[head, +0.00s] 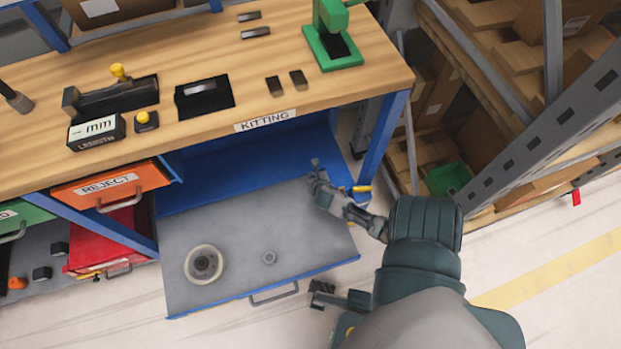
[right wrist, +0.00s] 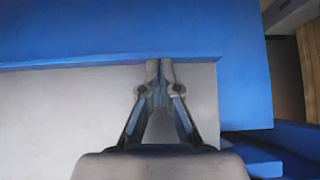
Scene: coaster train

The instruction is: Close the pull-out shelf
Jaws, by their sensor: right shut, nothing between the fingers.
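The pull-out shelf (head: 225,235) is a grey tray with blue edges and a front handle (head: 273,293). It stands out from under the workbench, below the KITTING label (head: 265,121). My right gripper (head: 316,165) is shut and empty at the shelf's inner right side, by the blue bay. In the right wrist view, its fingertips (right wrist: 160,66) meet at the border of the grey surface and a blue band; contact is unclear.
The wooden workbench top (head: 215,40) carries a green press (head: 333,35) and a measuring tool. An orange REJECT bin (head: 110,186) and a red drawer (head: 105,240) are left of the shelf. A blue bench leg (head: 384,140) and a metal rack (head: 540,125) stand at right.

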